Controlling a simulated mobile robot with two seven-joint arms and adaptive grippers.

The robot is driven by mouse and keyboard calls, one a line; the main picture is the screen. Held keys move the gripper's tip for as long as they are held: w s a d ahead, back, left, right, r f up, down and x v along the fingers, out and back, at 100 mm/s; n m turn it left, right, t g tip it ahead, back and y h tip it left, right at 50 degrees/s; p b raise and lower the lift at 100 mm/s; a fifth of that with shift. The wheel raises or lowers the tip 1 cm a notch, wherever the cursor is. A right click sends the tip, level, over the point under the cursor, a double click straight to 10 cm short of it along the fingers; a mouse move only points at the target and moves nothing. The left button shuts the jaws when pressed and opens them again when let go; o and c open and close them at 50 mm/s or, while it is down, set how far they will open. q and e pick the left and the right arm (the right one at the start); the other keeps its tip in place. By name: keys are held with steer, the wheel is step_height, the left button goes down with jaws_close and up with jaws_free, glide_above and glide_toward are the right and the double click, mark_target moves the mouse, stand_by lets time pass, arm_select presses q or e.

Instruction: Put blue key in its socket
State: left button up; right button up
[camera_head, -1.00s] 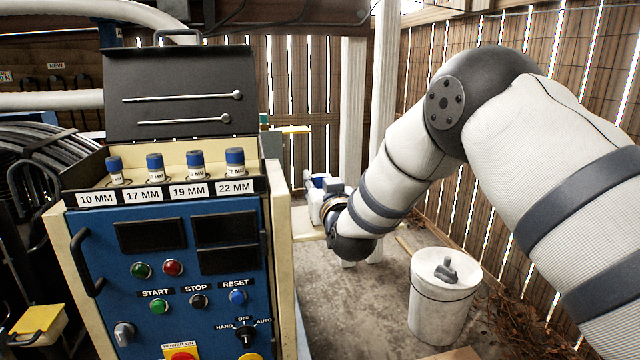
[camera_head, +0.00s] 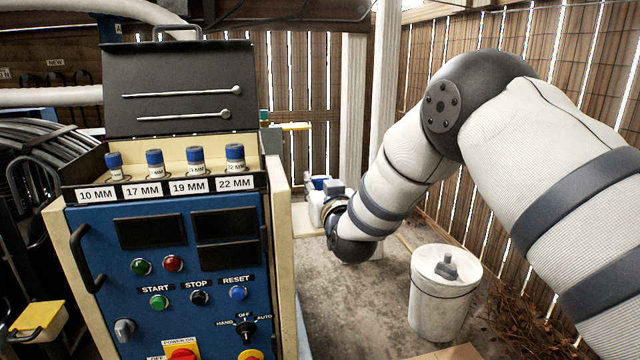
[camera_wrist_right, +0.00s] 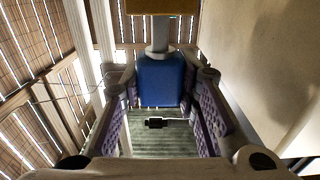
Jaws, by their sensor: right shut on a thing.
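The blue key (camera_wrist_right: 162,80) is between the purple-padded fingers of my right gripper (camera_wrist_right: 160,112) in the right wrist view. A grey metal shaft runs from the key's top up toward a brown-orange part (camera_wrist_right: 160,6) at the picture's upper edge. I cannot tell whether the shaft is in a socket or only in front of that part. In the head view my right gripper (camera_head: 318,194) is small and partly hidden at the right side of the blue control cabinet (camera_head: 170,270). My left gripper is not in view.
Labelled blue-topped sockets (camera_head: 154,163) stand in a tray on the cabinet, below an open black lid (camera_head: 180,90). A white bucket (camera_head: 440,300) stands on the floor at right. A slatted wooden fence closes the back and right.

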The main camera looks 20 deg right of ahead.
steer(key=shift+f, duration=1)
steer(key=o, duration=1.2)
steer(key=v, duration=1.2)
